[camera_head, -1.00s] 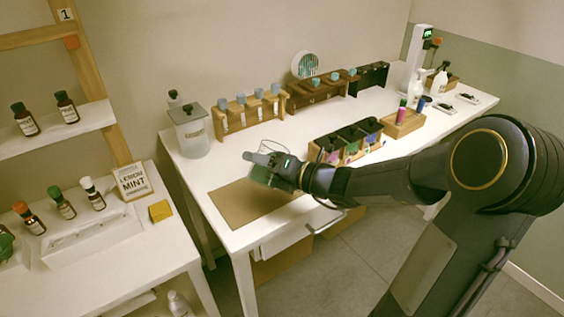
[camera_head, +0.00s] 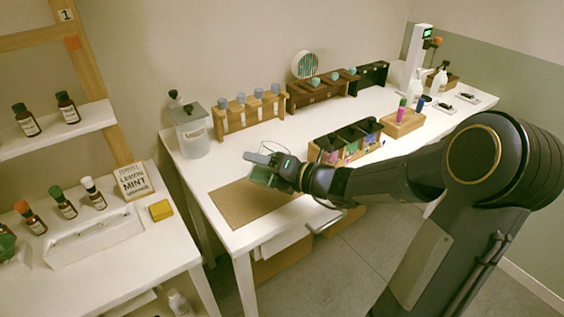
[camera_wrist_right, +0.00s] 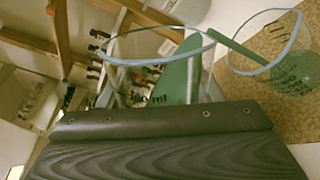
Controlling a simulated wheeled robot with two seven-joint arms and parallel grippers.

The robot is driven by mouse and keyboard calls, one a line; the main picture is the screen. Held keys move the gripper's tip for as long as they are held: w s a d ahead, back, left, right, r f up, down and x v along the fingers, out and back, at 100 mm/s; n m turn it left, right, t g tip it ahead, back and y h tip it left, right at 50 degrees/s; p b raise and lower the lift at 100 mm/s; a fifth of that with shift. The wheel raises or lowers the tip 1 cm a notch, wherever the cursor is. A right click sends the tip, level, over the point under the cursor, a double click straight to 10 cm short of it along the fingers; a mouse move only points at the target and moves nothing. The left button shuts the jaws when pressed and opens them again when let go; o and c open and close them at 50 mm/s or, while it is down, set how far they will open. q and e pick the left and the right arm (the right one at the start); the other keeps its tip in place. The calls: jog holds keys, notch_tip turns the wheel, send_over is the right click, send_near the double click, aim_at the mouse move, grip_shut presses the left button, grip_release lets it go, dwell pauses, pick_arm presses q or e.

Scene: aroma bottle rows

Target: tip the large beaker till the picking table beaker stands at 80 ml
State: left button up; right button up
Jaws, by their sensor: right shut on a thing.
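My right gripper (camera_head: 262,163) is shut on the large beaker over the brown mat (camera_head: 235,212) on the white table. In the right wrist view the large clear beaker (camera_wrist_right: 118,55) is tilted, with green liquid (camera_wrist_right: 185,75) inside near its lip. A green streak (camera_wrist_right: 235,46) runs from its lip into the picking table beaker (camera_wrist_right: 262,30), like a pouring stream. That beaker stands on the mat, with green liquid (camera_wrist_right: 292,75) at its bottom. Its scale is too small to read. In the head view the gripper mostly hides both beakers. My left gripper is not in view.
A lidded clear jar (camera_head: 190,130) stands at the table's left back. A wooden rack of bottles (camera_head: 248,112) is behind the mat. A shelf table with bottles (camera_head: 95,240) stands at left.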

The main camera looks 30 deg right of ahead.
jog(key=shift+f+m+g+p, duration=0.35)
jog(key=shift+m+p, duration=0.55)
jog(key=shift+p, duration=1.25)
dwell(5.8)
